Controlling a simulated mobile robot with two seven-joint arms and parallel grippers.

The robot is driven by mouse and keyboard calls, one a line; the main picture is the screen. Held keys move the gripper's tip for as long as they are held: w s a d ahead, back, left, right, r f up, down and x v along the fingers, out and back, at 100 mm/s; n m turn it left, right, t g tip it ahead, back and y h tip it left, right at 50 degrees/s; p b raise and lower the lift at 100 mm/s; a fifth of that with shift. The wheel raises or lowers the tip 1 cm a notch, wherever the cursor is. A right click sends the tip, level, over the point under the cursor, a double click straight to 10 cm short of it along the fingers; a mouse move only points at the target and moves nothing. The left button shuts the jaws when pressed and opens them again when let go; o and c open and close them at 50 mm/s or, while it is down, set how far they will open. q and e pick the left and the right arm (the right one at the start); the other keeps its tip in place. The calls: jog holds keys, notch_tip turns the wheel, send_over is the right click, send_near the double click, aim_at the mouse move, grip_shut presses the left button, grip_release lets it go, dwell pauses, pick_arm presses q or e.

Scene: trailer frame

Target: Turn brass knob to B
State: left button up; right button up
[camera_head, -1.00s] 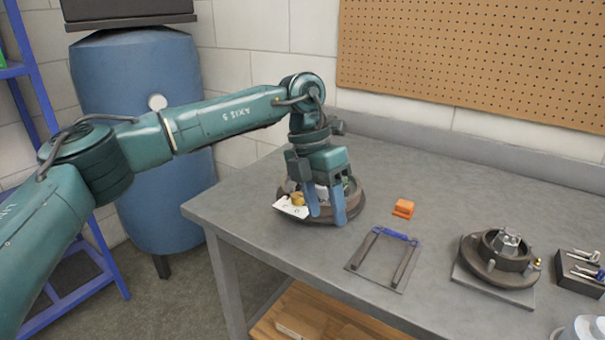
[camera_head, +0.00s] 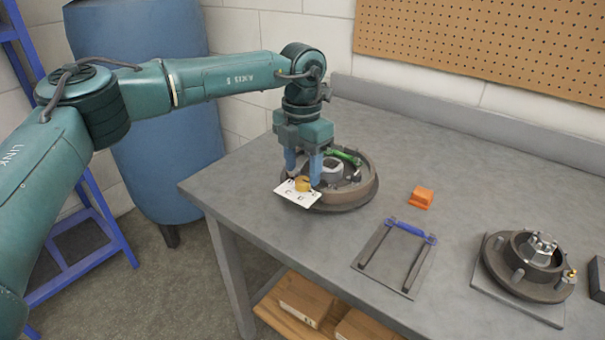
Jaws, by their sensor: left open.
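The brass knob (camera_head: 303,184) sits on a white marked plate (camera_head: 299,196) at the front left of a round brown fixture (camera_head: 363,190) on the bench. The letters on the plate are too small to read, and I cannot tell the knob's setting. My left gripper (camera_head: 303,180) points down over the fixture's left side. Its blue fingers are apart, one on each side of the knob in the picture. I cannot tell whether they touch it. My right gripper is out of view.
A green part (camera_head: 345,156) lies inside the fixture. An orange block (camera_head: 422,197), a flat frame with a blue bar (camera_head: 399,255) and a second round fixture (camera_head: 528,265) stand to the right on the grey bench (camera_head: 450,160). The bench behind them is clear.

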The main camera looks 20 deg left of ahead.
aim_at(303, 184)
pick_arm(q)
jog(key=shift+f, duration=1.25)
jog(key=shift+c, duration=0.5)
jog(key=c, duration=0.9)
